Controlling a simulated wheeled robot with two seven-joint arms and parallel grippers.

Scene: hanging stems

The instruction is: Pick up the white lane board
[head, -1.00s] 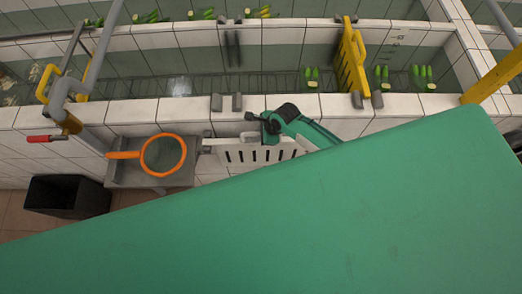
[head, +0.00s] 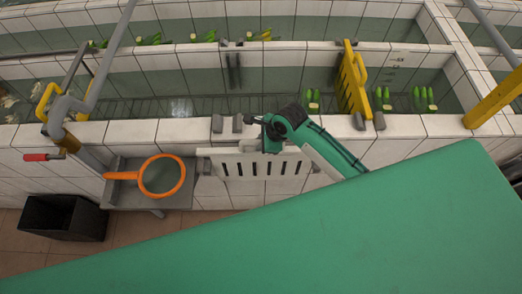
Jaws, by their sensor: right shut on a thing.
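The white lane board (head: 247,171), a flat panel with a row of dark upright slots, stands upright at the outer face of the tiled wall in the head view. My right gripper (head: 270,146) reaches in from the right and is shut on its top edge, near the middle. The fingertips are small and partly hidden behind the dark wrist. I cannot tell whether the board touches the wall or a holder. My left gripper is out of view.
An orange-rimmed net (head: 162,176) lies on a grey shelf (head: 120,196) left of the board. A black bin (head: 62,217) stands on the floor. A yellow board (head: 353,80) stands across the water channel. Grey brackets (head: 217,124) sit on the wall top.

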